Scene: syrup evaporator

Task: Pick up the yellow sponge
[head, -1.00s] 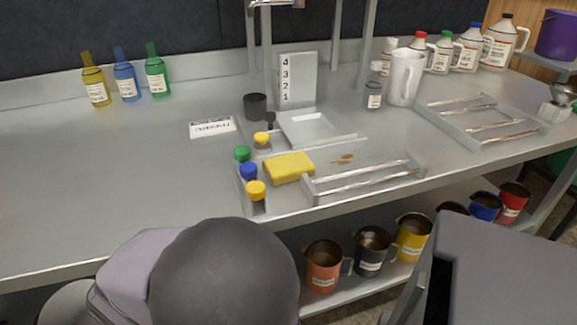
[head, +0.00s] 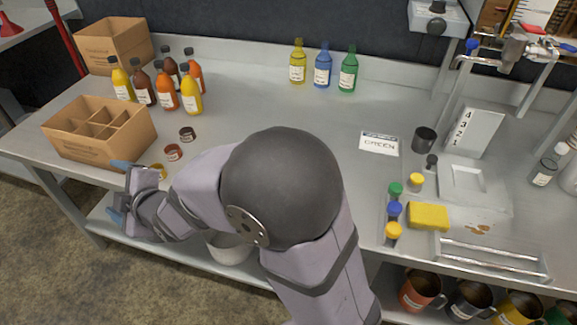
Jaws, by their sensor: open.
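My gripper (head: 118,190) is at the left front edge of the bench, far to the left of the sponge. Its blue-tipped fingers are apart and nothing shows between them. My arm crosses the lower middle of the view between the gripper and the sponge.
Green, blue and yellow caps (head: 394,209) stand close left of the sponge. A metal rack with rods (head: 492,255) lies in front right. A divided cardboard box (head: 100,130) and several syrup bottles (head: 166,92) stand at left. The bench middle (head: 270,105) is clear.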

